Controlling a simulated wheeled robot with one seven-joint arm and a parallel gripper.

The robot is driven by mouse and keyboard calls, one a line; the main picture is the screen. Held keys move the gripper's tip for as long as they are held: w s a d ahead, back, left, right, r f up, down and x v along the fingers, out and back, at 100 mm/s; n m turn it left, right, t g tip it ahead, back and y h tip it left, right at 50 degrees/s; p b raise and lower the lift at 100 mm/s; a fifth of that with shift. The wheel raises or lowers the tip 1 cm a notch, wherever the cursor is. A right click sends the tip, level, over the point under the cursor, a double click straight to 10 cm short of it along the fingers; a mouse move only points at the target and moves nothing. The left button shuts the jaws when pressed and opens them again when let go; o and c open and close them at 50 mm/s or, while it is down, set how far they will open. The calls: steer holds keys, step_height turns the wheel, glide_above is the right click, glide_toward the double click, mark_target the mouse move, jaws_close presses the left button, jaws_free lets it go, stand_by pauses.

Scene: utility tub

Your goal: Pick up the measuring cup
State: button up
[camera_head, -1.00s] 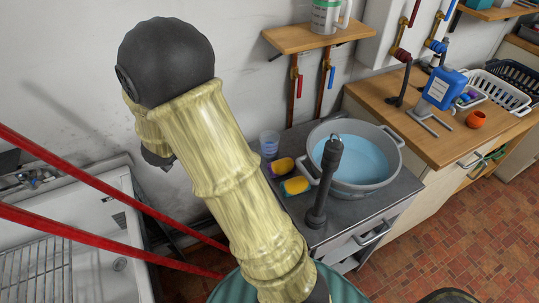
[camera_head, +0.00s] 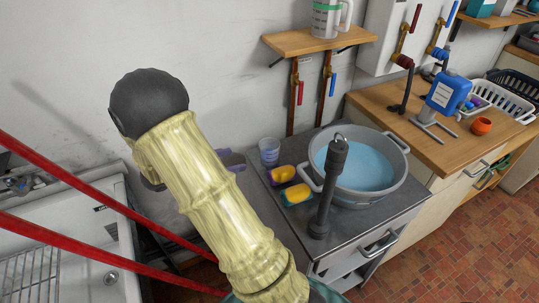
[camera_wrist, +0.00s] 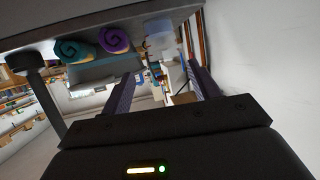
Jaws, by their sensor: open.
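The measuring cup (camera_head: 269,152) looks like a small clear, bluish cup and stands upright on the grey metal counter (camera_head: 290,222), near its back left corner. In the head view, my gripper (camera_head: 236,163) shows only in part from behind my forearm, with purple fingers just left of the cup and apart from it. In the wrist view, the two fingers of my gripper (camera_wrist: 158,82) are spread with nothing held between them.
A wooden shelf (camera_head: 315,42) hangs above. Rolled towels (camera_wrist: 113,38) show in the wrist view.

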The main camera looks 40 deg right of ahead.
mark_target(262, 156)
steer(key=x, duration=1)
steer(key=shift+d+f+b, duration=0.15)
steer(key=shift+d+b, duration=0.05)
steer(key=shift+b, duration=0.15)
steer(key=shift+d, duration=0.1)
steer(key=x, duration=0.2)
steer(key=f+x, duration=0.1)
steer(key=x, duration=0.1)
steer(key=shift+d+f, duration=0.1)
steer(key=shift+d, duration=0.25)
steer(key=c, duration=0.6)
steer(key=shift+c, duration=0.2)
step_height(262, 156, up, 10)
steer(key=p, duration=0.1)
stand_by(0.4)
